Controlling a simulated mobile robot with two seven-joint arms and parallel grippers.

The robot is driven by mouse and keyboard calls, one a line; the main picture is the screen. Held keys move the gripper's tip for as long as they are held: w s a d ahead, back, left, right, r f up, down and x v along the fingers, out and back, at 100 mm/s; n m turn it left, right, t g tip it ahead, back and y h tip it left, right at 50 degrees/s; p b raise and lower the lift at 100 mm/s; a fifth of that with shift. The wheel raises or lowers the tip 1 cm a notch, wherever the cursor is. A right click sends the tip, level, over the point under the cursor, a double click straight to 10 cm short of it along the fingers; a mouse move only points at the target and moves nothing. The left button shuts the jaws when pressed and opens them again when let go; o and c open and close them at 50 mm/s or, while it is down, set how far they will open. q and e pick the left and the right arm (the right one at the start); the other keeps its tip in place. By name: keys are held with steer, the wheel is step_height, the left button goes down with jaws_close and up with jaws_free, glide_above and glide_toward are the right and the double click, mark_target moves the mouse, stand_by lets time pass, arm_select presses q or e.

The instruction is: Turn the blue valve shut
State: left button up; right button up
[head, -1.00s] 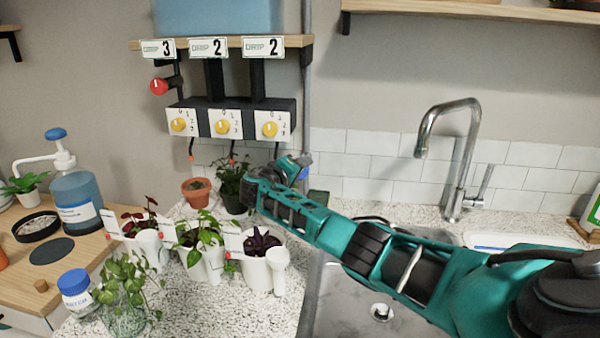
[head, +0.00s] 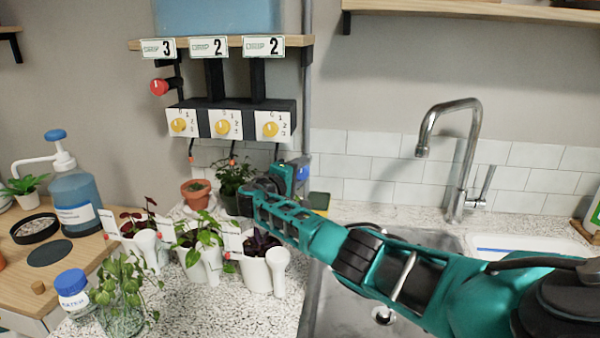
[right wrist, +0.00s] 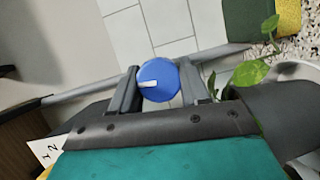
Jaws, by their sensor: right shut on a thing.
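The blue valve (right wrist: 158,80) is a round knob with a white mark, seen in the right wrist view in front of the grey pipe (right wrist: 80,93). Its mark lies roughly in line with the pipe. My right gripper (right wrist: 164,84) is shut on the knob, one finger on each side. In the head view my right gripper (head: 299,172) is at the lower part of the upright pipe (head: 307,80), and the knob is mostly hidden there. My left gripper is not in view.
Yellow dials (head: 222,127) on a black rack and a red knob (head: 159,87) are up and left of the gripper. Potted plants (head: 205,240) stand below it on the counter. The sink (head: 340,290) and tap (head: 462,160) are to the right.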

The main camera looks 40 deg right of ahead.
steer(key=shift+r, duration=0.1)
steer(key=o, duration=1)
